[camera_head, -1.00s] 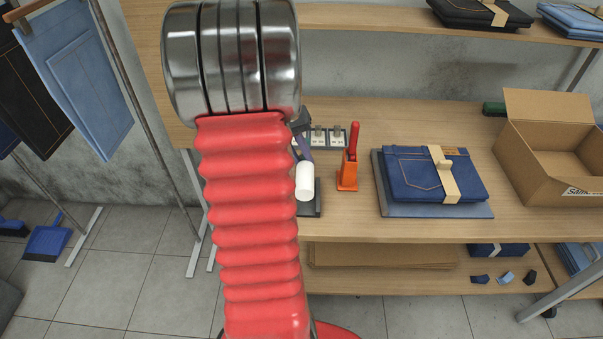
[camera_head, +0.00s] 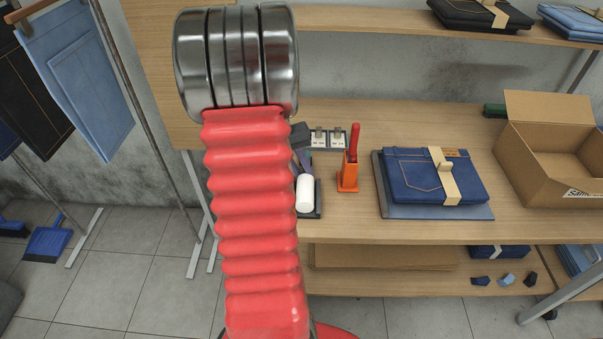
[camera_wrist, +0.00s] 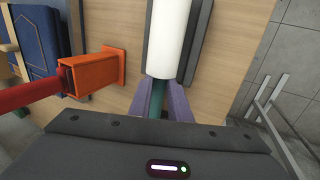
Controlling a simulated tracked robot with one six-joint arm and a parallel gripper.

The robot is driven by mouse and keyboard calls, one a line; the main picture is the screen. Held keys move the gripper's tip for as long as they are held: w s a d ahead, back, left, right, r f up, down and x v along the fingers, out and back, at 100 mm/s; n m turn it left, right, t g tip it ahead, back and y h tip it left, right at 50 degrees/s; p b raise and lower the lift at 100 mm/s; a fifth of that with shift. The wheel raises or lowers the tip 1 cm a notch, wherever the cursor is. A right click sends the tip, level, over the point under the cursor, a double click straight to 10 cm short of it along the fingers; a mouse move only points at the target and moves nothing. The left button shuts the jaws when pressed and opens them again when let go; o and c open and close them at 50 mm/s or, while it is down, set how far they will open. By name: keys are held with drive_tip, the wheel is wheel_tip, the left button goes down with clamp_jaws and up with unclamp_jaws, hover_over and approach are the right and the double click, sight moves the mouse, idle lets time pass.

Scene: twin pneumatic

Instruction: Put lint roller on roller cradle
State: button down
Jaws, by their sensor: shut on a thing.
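The lint roller has a white cylinder (camera_head: 304,193) and a teal handle. In the wrist view the white cylinder (camera_wrist: 168,38) points away from me at the top centre. My gripper (camera_wrist: 160,98), with purple fingers, is shut on the teal handle. In the head view my gripper (camera_head: 303,158) is partly hidden behind my red arm. The dark grey roller cradle (camera_head: 317,201) lies on the table under the roller. In the wrist view the cradle (camera_wrist: 201,40) shows along both sides of the cylinder. I cannot tell whether they touch.
An orange holder (camera_head: 347,177) with a red-handled tool stands just right of the cradle. Folded jeans (camera_head: 415,175) lie on a grey mat farther right, beside an open cardboard box (camera_head: 550,160). Small white-based items (camera_head: 330,140) sit behind. Bare table lies in front of the holder.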

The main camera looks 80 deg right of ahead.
drive_tip(key=c, duration=1.9)
unclamp_jaws()
drive_tip(key=shift+f, duration=0.1)
drive_tip(key=v, duration=1.2)
drive_tip(key=shift+w, duration=0.1)
